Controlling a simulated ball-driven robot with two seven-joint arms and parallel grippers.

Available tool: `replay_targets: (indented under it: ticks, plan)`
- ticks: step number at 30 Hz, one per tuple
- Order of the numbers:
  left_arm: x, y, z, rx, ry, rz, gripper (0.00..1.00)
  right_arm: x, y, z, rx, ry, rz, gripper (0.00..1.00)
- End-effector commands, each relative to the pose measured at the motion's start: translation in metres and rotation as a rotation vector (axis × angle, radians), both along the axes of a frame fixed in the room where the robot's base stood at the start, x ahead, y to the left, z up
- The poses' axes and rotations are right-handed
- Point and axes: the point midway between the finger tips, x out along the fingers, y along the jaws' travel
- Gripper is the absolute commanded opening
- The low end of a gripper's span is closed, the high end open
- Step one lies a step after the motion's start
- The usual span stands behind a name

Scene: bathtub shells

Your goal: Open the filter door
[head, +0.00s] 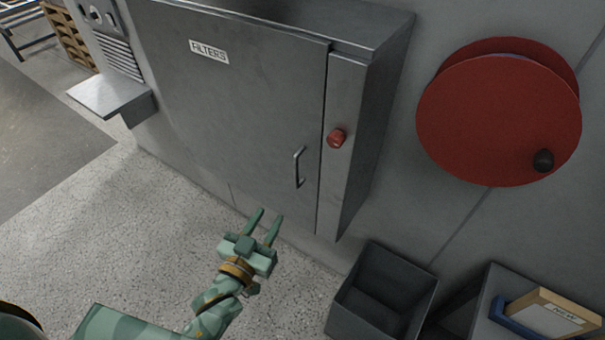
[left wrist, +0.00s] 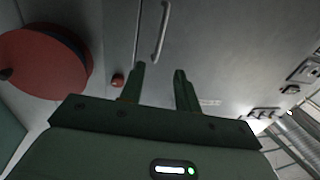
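The grey filter door (head: 240,100) carries a "FILTERS" label (head: 209,51) and looks closed in its wall cabinet. Its metal bar handle (head: 298,168) is upright near the door's lower right edge. My left gripper (head: 265,216) is open and empty, below and left of the handle and apart from it in the head view. In the left wrist view, the handle (left wrist: 161,32) shows beyond the two open fingers (left wrist: 158,76), between them and higher up. My right gripper is not in view.
A red knob (head: 336,138) sits on the cabinet's right strip. A red round reel (head: 500,112) is on the wall at right. A dark open bin (head: 346,318) and a box marked "NEW" (head: 548,318) stand below. A small shelf (head: 108,93) juts out at left. Floor at left is clear.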

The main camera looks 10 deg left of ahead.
Motion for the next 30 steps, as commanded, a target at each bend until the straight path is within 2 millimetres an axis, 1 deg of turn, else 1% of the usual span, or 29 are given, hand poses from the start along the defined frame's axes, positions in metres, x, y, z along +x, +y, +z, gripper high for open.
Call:
replay_targets:
  ticks: [1, 4, 9, 12, 15, 18, 21, 30]
  plan:
    - [0.011, -0.002, 0.002, 0.000, -0.003, 0.000, 0.33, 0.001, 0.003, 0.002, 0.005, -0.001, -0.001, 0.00]
    - [0.036, -0.006, 0.002, 0.001, -0.003, 0.000, 0.33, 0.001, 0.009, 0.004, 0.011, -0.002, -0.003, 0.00]
    - [0.080, -0.013, 0.001, 0.000, 0.000, 0.000, 0.33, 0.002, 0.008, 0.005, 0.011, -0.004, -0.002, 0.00]
    - [0.102, -0.016, 0.001, 0.000, 0.001, 0.000, 0.33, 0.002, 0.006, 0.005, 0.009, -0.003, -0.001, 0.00]
    - [0.120, -0.019, 0.000, 0.000, 0.002, 0.000, 0.33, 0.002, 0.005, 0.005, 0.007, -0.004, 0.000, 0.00]
    - [0.132, -0.020, 0.000, 0.000, 0.002, 0.000, 0.33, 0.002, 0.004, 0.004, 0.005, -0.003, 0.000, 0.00]
    - [0.139, -0.021, 0.000, 0.000, 0.003, 0.000, 0.33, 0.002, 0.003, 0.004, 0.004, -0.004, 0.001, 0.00]
    - [0.141, -0.022, 0.000, 0.000, 0.003, 0.000, 0.33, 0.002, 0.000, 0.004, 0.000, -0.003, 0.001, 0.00]
